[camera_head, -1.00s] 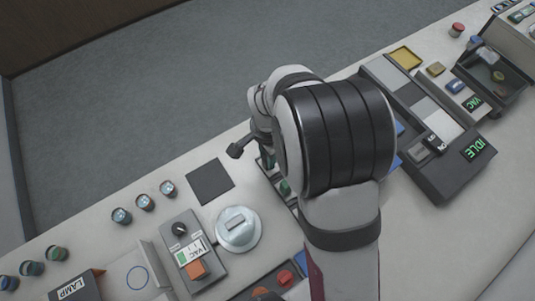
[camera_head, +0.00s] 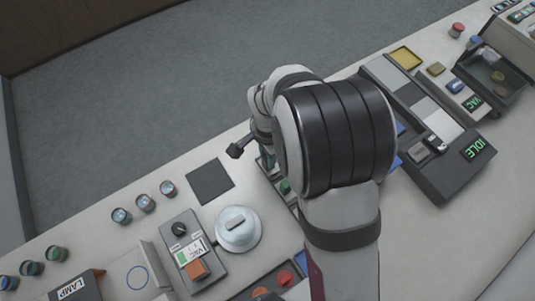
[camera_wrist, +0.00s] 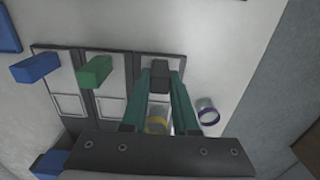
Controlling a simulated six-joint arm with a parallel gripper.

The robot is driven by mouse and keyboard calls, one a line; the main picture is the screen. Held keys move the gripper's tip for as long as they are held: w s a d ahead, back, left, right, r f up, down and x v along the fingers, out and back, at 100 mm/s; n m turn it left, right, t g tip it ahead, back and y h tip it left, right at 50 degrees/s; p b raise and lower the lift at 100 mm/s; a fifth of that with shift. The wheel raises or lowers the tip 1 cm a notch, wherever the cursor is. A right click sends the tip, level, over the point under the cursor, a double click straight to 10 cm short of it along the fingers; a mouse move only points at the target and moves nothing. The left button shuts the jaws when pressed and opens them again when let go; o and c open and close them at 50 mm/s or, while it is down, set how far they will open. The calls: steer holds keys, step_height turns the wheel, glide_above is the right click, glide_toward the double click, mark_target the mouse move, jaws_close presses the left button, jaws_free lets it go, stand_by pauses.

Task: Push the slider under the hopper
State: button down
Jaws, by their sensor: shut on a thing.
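In the wrist view my gripper (camera_wrist: 160,82) has two green fingers, shut on a dark grey block-shaped handle (camera_wrist: 159,68) between their tips. The handle stands at the right-hand strip of a dark-framed panel (camera_wrist: 103,108) with pale strips. A green handle (camera_wrist: 95,71) and a blue handle (camera_wrist: 36,67) stand to its left, apart from my fingers. Whether the gripped handle is the slider's is not clear. In the head view my arm hides the fingertips and most of this panel. I cannot identify the hopper in either view.
A cup with a purple rim (camera_wrist: 208,112) stands right of my fingers.

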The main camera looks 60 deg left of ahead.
steer(key=w, duration=1.2)
steer(key=shift+w, duration=0.1)
steer(key=c, duration=0.7)
jaws_free()
steer(key=shift+r, duration=0.1)
step_height(320, 180, up, 16)
steer(key=shift+f, duration=0.15)
